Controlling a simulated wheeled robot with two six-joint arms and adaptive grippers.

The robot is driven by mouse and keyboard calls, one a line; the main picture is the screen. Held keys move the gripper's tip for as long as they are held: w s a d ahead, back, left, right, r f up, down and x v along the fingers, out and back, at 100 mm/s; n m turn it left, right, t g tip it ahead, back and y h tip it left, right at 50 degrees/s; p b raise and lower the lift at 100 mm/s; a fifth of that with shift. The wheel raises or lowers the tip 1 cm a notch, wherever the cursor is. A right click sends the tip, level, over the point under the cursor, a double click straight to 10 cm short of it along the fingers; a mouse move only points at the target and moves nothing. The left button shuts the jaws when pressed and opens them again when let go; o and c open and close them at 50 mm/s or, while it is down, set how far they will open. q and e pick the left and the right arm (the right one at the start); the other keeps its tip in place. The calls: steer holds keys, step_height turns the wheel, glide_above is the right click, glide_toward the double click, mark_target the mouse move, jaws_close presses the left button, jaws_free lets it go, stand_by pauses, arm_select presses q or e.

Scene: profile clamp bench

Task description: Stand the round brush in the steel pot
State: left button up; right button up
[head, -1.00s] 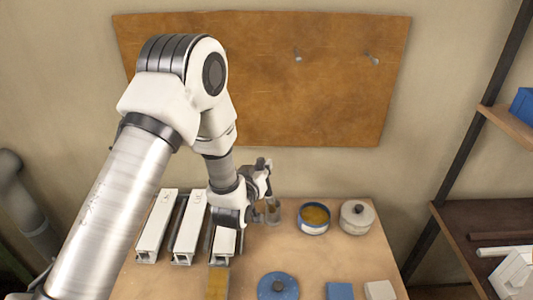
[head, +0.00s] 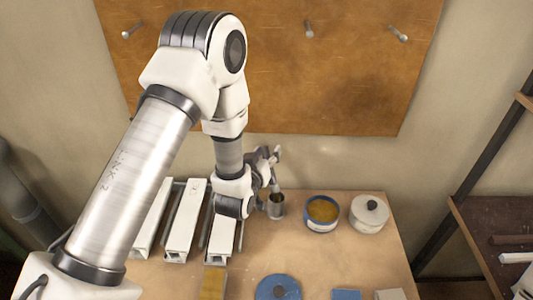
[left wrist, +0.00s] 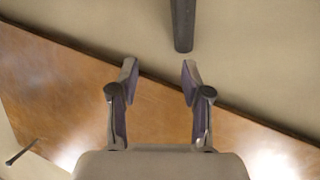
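The steel pot (head: 277,208) is a small grey metal cup near the back of the bench, just right of my left gripper. The round brush (head: 274,182) shows as a thin dark handle rising from the pot, slightly tilted; its lower end is hidden inside. My left gripper (head: 268,158) is above the pot by the handle's upper end. In the left wrist view its fingers (left wrist: 159,80) are apart with nothing between them. The handle (left wrist: 183,25) ends beyond the fingertips, apart from them. My right gripper is not in view.
White profiles (head: 186,222) in clamps lie left of the pot. A blue tin (head: 321,226) and a lidded white pot (head: 368,220) stand to its right. A blue disc (head: 278,289) is nearer the front. A brown pegboard (head: 270,70) hangs behind; the bench middle is clear.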

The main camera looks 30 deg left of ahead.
arm_select(q)
steer(key=shift+s+f+b, duration=0.2)
steer(key=shift+s+b, duration=0.1)
steer(key=p+v, duration=0.7)
steer(key=v, duration=0.4)
steer(key=shift+r, duration=0.25)
steer(key=shift+d, duration=0.15)
steer(key=shift+p, duration=0.3)
